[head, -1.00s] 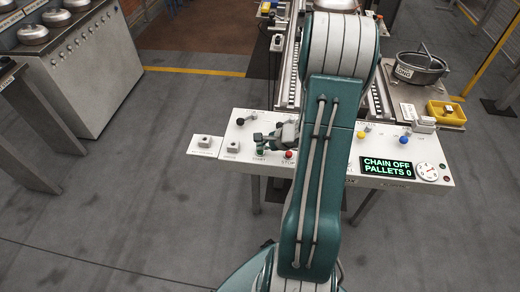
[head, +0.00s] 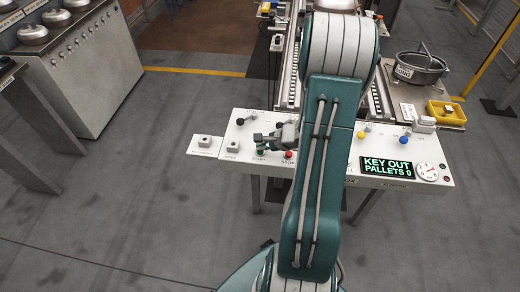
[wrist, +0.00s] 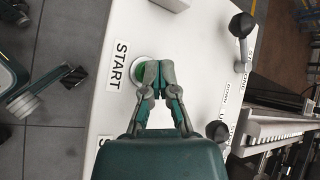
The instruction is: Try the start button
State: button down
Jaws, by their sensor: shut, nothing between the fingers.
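The start button is green and round (wrist: 143,76), set in a pale ring beside the printed word START on the white panel (wrist: 115,130). In the head view the green start button (head: 260,151) shows at the left part of the panel. My gripper (wrist: 158,68) is shut and empty, with its fingertips over the button's edge and covering part of it. I cannot tell whether they touch or press it. In the head view my gripper (head: 258,139) sits just above the button. The display (head: 387,167) reads KEY OUT, PALLETS 0.
A red button (head: 289,155) stands right of the green one, labelled STOP. Black-knobbed levers (wrist: 241,25) rise from the panel close to my gripper. Blue (head: 405,140) and yellow (head: 362,135) knobs and a dial (head: 427,172) are farther right. A conveyor (head: 291,75) runs behind.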

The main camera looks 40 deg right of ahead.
jog(key=shift+r, duration=0.75)
jog(key=shift+r, duration=2.5)
